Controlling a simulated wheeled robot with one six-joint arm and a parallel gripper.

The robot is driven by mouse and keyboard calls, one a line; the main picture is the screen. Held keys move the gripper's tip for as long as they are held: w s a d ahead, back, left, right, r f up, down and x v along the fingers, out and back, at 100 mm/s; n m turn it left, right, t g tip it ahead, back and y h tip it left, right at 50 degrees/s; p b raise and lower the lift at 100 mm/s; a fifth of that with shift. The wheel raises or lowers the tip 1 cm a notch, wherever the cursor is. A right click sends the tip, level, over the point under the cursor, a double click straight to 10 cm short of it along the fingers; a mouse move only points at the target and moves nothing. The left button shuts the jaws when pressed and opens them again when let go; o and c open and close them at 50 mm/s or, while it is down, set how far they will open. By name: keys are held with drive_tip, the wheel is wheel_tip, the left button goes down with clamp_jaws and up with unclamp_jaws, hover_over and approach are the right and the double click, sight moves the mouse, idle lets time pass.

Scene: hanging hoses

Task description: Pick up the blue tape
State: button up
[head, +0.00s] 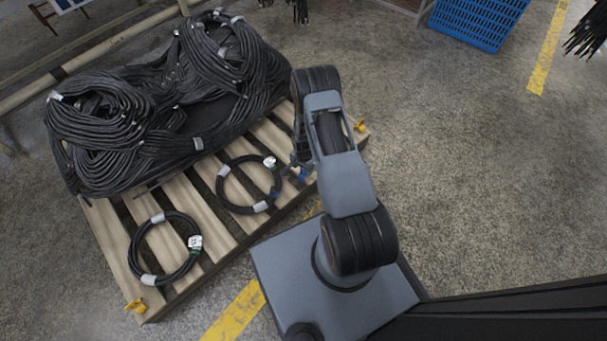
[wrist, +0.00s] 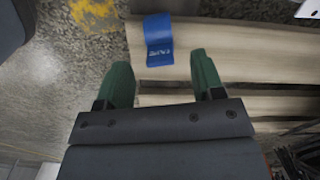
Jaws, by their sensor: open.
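The blue tape (wrist: 158,38) lies on a pallet slat in the wrist view, with pale lettering on its side. It is just beyond the fingertips of my gripper (wrist: 165,70), roughly between them and slightly left of centre. My gripper's two green fingers are apart with nothing between them. In the head view a small bit of blue tape (head: 302,173) shows at the pallet's right part, beside my gripper (head: 297,168), which my arm largely hides.
The wooden pallet (head: 205,204) carries a large heap of black hoses (head: 110,128) and two coiled hoses, one left (head: 141,236) and one nearer my gripper (head: 229,197). A blue crate (head: 480,20) stands at the back right. Floor on the right is clear.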

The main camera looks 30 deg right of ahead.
sight(303, 173)
wheel_tip(303, 173, down, 5)
drive_tip(key=shift+r+b, duration=0.15)
drive_tip(key=shift+b, duration=1)
drive_tip(key=c, duration=1)
drive_tip(key=shift+r, duration=0.2)
